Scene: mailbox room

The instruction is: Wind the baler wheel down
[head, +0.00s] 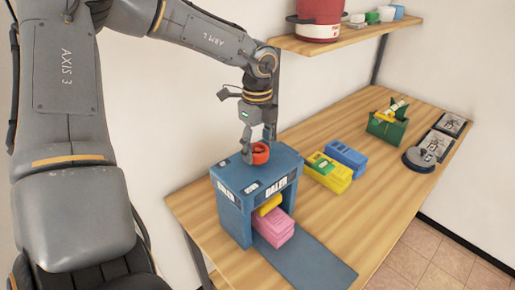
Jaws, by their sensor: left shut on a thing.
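The blue baler (235,203) stands on the wooden table near its left end. A red-orange wheel (262,155) sits on top of it. My left gripper (254,157) comes down from above and is shut on the wheel, partly covering it. Inside the baler's open front are a yellow block (268,205) and, below it, a pink stack (274,229) that sticks out of the opening. A flat blue plate (310,262) extends from the baler's front. My right gripper is not in view.
A shelf (345,38) with a red bucket (319,20) hangs above. The front-right tabletop is clear.

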